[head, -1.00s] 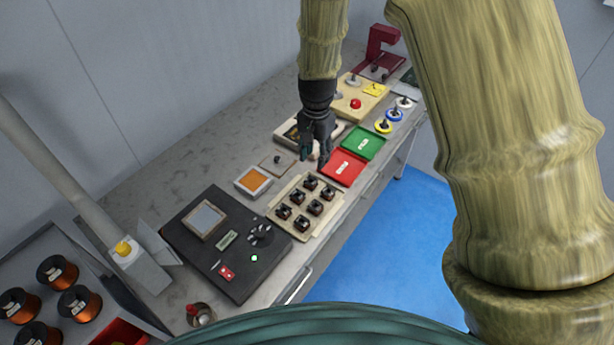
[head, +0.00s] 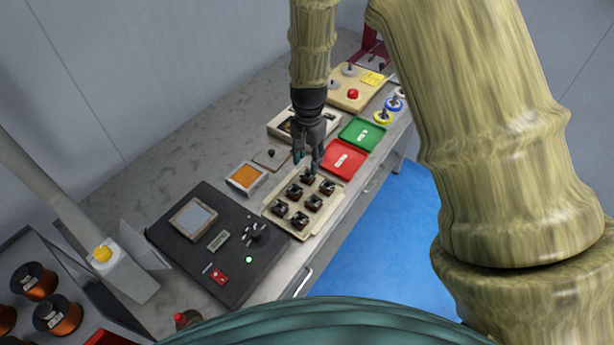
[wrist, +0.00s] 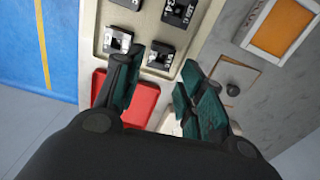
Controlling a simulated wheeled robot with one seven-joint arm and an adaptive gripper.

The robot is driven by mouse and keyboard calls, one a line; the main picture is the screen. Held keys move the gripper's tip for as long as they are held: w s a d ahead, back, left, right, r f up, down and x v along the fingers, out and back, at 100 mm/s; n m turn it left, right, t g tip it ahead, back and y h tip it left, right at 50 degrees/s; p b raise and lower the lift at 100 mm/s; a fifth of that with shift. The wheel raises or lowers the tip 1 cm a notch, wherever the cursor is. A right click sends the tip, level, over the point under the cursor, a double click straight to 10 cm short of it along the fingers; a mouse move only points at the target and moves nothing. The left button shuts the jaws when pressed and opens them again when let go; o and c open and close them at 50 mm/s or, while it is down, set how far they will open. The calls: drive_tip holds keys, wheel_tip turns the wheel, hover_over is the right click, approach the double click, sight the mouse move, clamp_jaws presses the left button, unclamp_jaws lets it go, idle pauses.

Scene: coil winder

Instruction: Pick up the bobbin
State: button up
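Several dark bobbins with coppery-brown sides stand in a cream tray (head: 318,222) on the bench. My gripper (head: 308,164) is over the far end of this tray, pointing down, close to the far-left bobbin (head: 308,178). In the wrist view, my gripper (wrist: 160,64) has its two fingers apart with nothing held between them. One bobbin (wrist: 162,57) shows between the fingertips, and another bobbin (wrist: 118,42) is by the left fingertip. I cannot tell whether a finger touches either one.
A red tray (head: 345,157) and a green tray (head: 364,133) lie just beyond the bobbins. A black winder unit (head: 205,245) is to the left, beside an orange-topped box (head: 246,177). Wire spools (head: 58,315) stand at lower left. Blue floor mat lies right of the bench.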

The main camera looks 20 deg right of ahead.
sight(307, 176)
drive_tip(key=shift+a+f+p, duration=0.15)
drive_tip(key=shift+f+p, duration=1.4)
drive_tip(key=shift+f, duration=2.4)
drive_tip(key=shift+c, duration=0.4)
drive_tip(key=c, duration=0.6)
